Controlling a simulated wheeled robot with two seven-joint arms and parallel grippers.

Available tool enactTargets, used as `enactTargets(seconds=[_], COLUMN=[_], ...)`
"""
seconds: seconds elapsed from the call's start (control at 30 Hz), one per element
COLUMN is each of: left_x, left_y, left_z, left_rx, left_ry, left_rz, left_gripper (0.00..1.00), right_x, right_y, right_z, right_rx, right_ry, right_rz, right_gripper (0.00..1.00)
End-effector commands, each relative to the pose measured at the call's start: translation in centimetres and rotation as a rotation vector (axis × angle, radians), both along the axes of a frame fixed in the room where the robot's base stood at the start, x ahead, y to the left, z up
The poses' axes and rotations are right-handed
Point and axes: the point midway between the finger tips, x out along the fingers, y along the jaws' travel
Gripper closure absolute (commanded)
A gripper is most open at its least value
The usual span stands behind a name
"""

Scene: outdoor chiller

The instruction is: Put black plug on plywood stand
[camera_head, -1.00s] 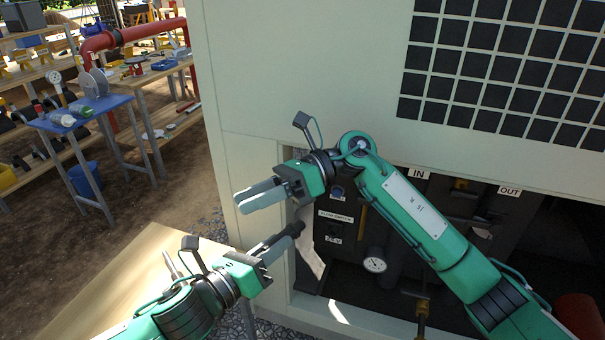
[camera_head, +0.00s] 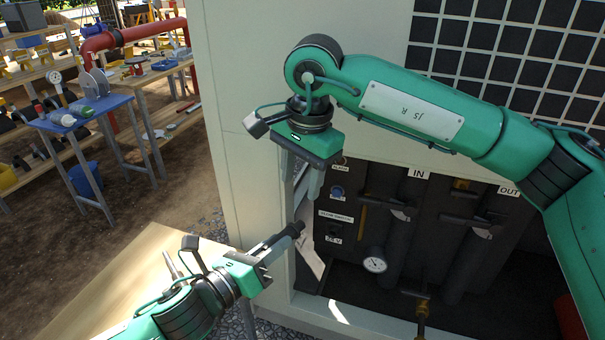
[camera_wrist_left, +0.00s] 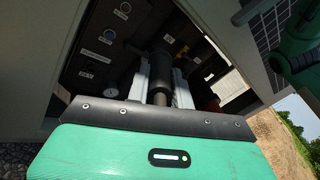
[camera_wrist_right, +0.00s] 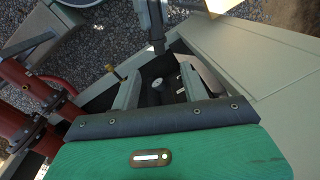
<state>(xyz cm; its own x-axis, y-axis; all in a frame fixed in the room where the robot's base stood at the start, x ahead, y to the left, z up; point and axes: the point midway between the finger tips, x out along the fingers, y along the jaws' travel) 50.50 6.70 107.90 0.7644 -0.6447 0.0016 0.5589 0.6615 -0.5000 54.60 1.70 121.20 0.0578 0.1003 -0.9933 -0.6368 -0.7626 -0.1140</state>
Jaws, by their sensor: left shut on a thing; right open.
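My left gripper (camera_head: 264,254) is shut on the black plug (camera_head: 288,234), a dark cylinder pointing up and right toward the cabinet opening. The plug also shows between the fingers in the left wrist view (camera_wrist_left: 159,75). The plywood stand (camera_head: 120,275) is the pale wooden surface at lower left, below and behind my left arm, which hides part of it. My right gripper (camera_head: 302,178) is open above the plug, at the left edge of the cabinet opening, with its fingers pointing down. Its spread fingers (camera_wrist_right: 160,88) hold nothing in the right wrist view.
The chiller cabinet (camera_head: 235,125) has an open bay with dark pipes, a gauge (camera_head: 374,262) and a label panel (camera_head: 336,217). A blue table (camera_head: 85,112) and cluttered shelves stand at the back left. Bare ground lies between them and the plywood.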

Motion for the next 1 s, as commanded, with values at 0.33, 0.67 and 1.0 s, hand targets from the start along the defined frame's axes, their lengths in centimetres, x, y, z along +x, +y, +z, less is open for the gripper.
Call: enactTargets(seconds=[0.33,0.67,1.0], left_x=[0.0,0.0,0.0], left_y=[0.0,0.0,0.0], left_z=[0.0,0.0,0.0], left_rx=[0.000,0.000,0.000], left_ry=[0.000,0.000,0.000], left_rz=[0.000,0.000,0.000], left_gripper=[1.00,1.00,1.00], right_x=[0.4,0.8,1.0], right_y=[0.0,0.6,0.8], right_z=[-3.5,-9.5,-11.7], right_rx=[-0.019,-0.016,-0.015], right_ry=[-0.011,-0.011,-0.014], right_rz=[0.005,0.005,0.005], right_gripper=[0.55,0.55,0.55])
